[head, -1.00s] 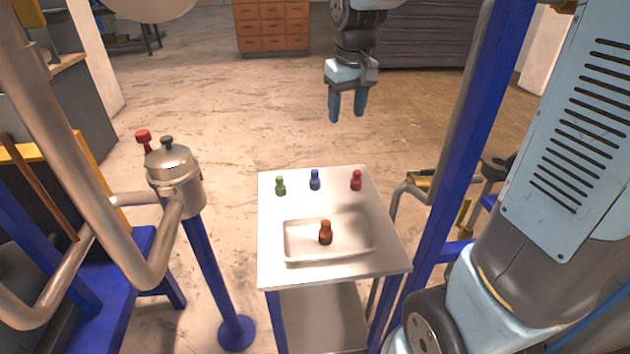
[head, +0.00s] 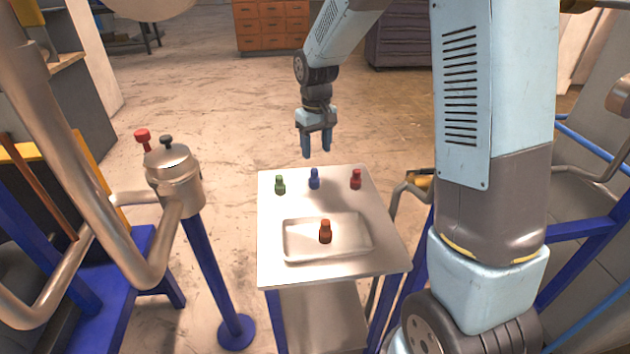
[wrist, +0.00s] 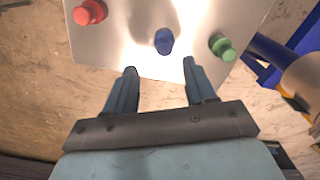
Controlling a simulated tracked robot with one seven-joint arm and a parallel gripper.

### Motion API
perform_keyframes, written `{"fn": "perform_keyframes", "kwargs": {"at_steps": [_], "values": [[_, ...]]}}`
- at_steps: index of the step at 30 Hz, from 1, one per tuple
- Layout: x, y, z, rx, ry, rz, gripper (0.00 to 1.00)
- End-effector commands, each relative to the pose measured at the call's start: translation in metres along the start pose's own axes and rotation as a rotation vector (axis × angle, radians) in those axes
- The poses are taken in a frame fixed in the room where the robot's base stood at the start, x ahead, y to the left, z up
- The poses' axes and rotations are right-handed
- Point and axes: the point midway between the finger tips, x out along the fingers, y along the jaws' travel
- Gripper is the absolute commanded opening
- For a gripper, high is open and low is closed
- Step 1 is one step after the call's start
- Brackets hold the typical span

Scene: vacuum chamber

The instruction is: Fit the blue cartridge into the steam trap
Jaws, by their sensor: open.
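The blue cartridge (head: 314,179) stands upright near the far edge of the small table, between a green and a red one. It also shows in the wrist view (wrist: 164,41), ahead of my fingers. My gripper (head: 318,153) is open and empty, pointing down above and just beyond the cartridge. In the wrist view my gripper (wrist: 158,76) has its fingers apart, with nothing between them. The steam trap (head: 175,180) is the metal pot on a blue post at the left, joined to pipes. Its lid with a dark knob appears on, and its inside is hidden.
The table (head: 272,225) also holds a green cartridge (head: 280,185), a red cartridge (head: 356,179) and a white tray (head: 290,252) with an orange-brown cartridge (head: 325,232). A red knob (head: 143,139) rises beside the trap. A thick pipe (head: 120,235) curves in front of it.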

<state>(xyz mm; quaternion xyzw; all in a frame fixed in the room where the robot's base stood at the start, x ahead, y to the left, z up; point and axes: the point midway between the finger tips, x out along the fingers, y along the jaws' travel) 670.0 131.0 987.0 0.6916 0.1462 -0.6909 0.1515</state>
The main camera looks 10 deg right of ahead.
Motion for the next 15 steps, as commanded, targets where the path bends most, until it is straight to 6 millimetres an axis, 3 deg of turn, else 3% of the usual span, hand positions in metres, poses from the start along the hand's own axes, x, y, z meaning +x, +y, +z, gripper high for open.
{"fn": "perform_keyframes", "kwargs": {"at_steps": [15], "values": [[0.049,-0.006,0.001,-0.001,-0.004,0.000,0.55]]}}
